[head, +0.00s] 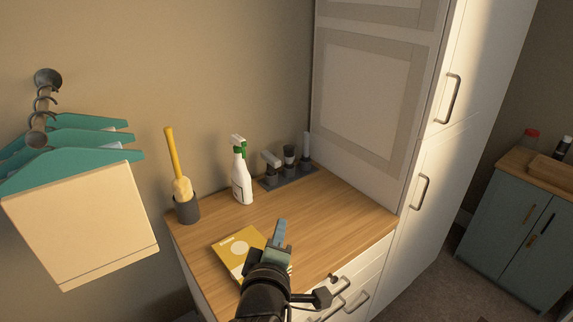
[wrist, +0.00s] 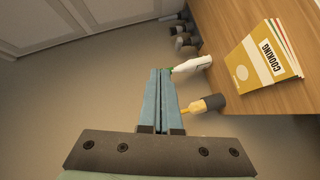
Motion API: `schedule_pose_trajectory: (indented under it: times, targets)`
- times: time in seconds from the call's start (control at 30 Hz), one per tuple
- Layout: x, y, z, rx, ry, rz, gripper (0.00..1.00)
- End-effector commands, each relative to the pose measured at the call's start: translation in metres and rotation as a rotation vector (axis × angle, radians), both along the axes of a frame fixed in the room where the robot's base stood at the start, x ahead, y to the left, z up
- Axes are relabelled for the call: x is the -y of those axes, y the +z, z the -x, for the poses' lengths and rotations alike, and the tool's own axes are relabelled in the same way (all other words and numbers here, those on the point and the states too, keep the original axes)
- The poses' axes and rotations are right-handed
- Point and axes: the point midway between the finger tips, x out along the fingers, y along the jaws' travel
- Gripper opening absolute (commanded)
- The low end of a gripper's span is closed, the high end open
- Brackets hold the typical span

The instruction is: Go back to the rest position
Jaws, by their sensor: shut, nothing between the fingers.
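My gripper (head: 281,232) is shut and empty, held above the front part of the wooden counter in the head view. In the wrist view its two blue fingers (wrist: 160,88) lie together with nothing between them. A yellow cookbook (head: 237,250) lies on the counter just left of and behind my gripper, partly hidden by my arm. It also shows at the upper right of the wrist view (wrist: 262,62), with the word COOKING on its cover.
On the counter (head: 325,212) stand a yellow-handled brush in a dark holder (head: 187,209), a white spray bottle (head: 241,180) and a dark stand with small items (head: 288,178). Hangers with a cream cloth (head: 80,220) hang at left. Tall white cabinets (head: 425,150) rise at right.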

Motion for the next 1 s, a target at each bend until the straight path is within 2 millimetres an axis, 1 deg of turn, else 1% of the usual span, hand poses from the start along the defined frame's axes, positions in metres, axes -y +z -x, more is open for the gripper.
schedule_pose_trajectory:
  times: [0.03,0.07,0.1,0.17,0.2,0.27,0.3,0.37,0.4,0.47,0.5,0.6,0.7,0.8,0.83,0.9,1.0]
  targets:
    - [0.002,0.041,-0.002,0.087,-0.007,-0.089,0.0]
    - [0.002,0.062,-0.002,0.133,-0.008,-0.145,0.0]
    - [0.003,0.091,0.0,0.195,-0.005,-0.218,0.0]
    - [0.004,0.133,0.005,0.287,0.005,-0.328,0.0]
    - [0.005,0.161,0.011,0.347,0.017,-0.402,0.0]
    - [0.007,0.202,0.022,0.437,0.042,-0.513,0.0]
    - [0.008,0.229,0.032,0.496,0.064,-0.584,0.0]
    - [0.009,0.268,0.049,0.582,0.106,-0.692,0.0]
    - [0.01,0.293,0.062,0.636,0.14,-0.764,0.0]
    - [0.011,0.328,0.084,0.712,0.196,-0.866,0.0]
    - [0.012,0.348,0.099,0.759,0.236,-0.928,0.0]
    - [0.013,0.389,0.134,0.849,0.335,-1.061,0.0]
    - [0.014,0.415,0.163,0.907,0.416,-1.153,0.0]
    - [0.013,0.428,0.179,0.934,0.466,-1.205,0.0]
    - [0.013,0.43,0.182,0.939,0.475,-1.214,0.0]
    - [0.013,0.433,0.185,0.944,0.486,-1.225,0.0]
    - [0.013,0.433,0.186,0.945,0.487,-1.227,0.0]
